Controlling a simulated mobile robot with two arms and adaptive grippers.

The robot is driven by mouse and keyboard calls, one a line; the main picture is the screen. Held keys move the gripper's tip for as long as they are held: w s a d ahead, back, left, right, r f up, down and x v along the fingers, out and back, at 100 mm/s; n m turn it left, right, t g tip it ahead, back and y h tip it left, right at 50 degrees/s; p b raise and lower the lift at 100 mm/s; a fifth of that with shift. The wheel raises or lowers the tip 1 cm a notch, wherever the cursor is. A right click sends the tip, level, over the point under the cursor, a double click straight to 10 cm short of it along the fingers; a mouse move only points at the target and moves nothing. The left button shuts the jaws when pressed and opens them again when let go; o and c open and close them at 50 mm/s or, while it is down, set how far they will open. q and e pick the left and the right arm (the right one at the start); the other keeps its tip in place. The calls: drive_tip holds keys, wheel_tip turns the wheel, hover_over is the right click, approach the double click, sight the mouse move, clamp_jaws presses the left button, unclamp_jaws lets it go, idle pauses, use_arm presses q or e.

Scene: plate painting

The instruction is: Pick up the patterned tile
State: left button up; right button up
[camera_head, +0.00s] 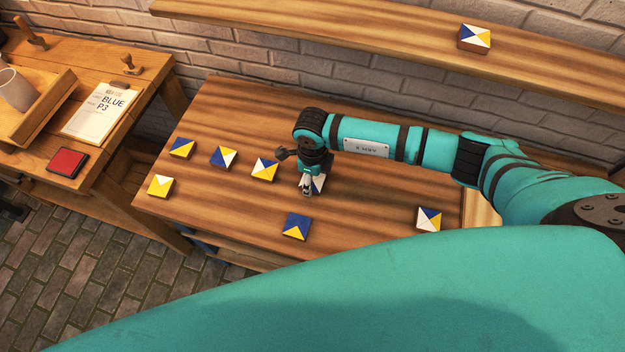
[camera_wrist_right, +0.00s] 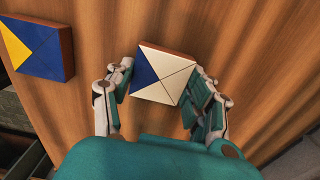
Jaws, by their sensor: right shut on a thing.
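A patterned tile with a blue triangle and cream triangles (camera_wrist_right: 166,73) lies between the fingers of my right gripper (camera_wrist_right: 160,85) in the right wrist view. The gripper is shut on it. In the head view the right gripper (camera_head: 308,188) points down at the middle of the table, and the tile (camera_head: 318,184) shows only partly behind the fingers. I cannot tell whether the tile still touches the wooden table (camera_head: 370,215). My left gripper is not in view.
Several other patterned tiles lie on the table: a blue and yellow one (camera_head: 296,226) in front, a blue and white one (camera_head: 224,157) to the left, another (camera_head: 429,219) at right. One tile (camera_head: 474,38) sits on the shelf. A clipboard (camera_head: 102,108) lies on the left table.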

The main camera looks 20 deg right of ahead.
drive_tip(key=c, duration=0.4)
drive_tip(key=shift+c, duration=0.4)
drive_tip(key=shift+r, duration=0.15)
